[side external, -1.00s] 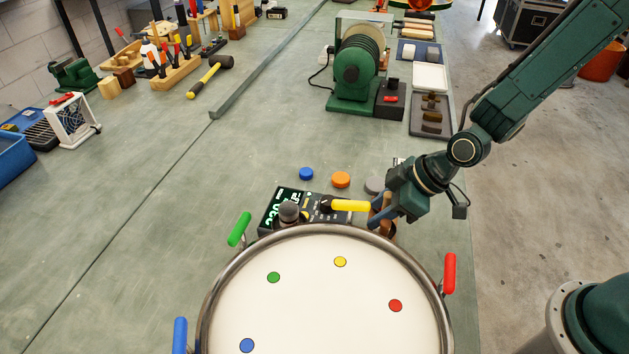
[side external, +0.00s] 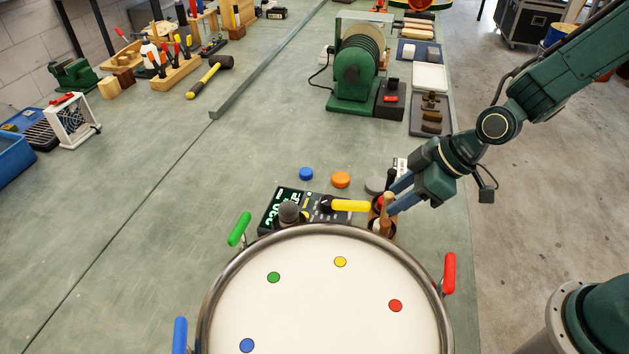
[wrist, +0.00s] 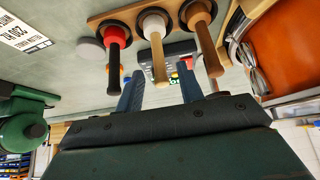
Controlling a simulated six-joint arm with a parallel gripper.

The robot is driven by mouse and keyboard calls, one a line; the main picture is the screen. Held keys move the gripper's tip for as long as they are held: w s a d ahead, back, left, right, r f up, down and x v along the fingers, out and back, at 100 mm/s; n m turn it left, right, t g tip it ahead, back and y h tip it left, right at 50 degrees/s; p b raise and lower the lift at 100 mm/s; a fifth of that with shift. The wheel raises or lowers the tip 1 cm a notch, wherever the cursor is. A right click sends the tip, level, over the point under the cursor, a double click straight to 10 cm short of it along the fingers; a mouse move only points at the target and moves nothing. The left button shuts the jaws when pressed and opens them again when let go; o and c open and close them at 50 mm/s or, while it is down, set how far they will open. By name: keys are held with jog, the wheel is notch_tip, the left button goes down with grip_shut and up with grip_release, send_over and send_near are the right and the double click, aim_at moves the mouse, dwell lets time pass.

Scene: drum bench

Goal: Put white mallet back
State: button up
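The white mallet (wrist: 153,24) has a white head and a light wooden handle pointing toward the camera. Its head sits in the middle hole of the wooden holder (wrist: 133,10) in the wrist view. A red-headed mallet (wrist: 116,34) with a black handle and a brown mallet (wrist: 201,25) stand on either side. My gripper (wrist: 160,70) is open, with its blue fingers on either side of the white mallet's handle end and a gap to each. In the side view my gripper (side external: 394,197) is just right of the mallet handles, which partly overlap there.
The drum (side external: 325,290) with coloured dots and handles lies in front of the holder. Blue (side external: 306,174), orange (side external: 341,179) and grey discs lie behind. The bench's middle left is clear.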

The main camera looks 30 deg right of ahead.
jog(key=v, duration=0.6)
jog(key=shift+s+d+r, duration=0.15)
jog(key=shift+s+r, duration=0.05)
jog(key=shift+r, duration=0.1)
jog(key=shift+r, duration=0.1)
dwell(0.5)
jog(key=s+d+r+m+h, duration=0.2)
jog(key=s+d+r+m, duration=0.2)
jog(key=s+d+r, duration=0.1)
jog(key=s+d+r+m+t+h, duration=0.1)
jog(key=s+d+r+m, duration=0.4)
jog(key=s, duration=0.5)
jog(key=shift+r+h, duration=0.8)
jog(key=shift+r, duration=0.2)
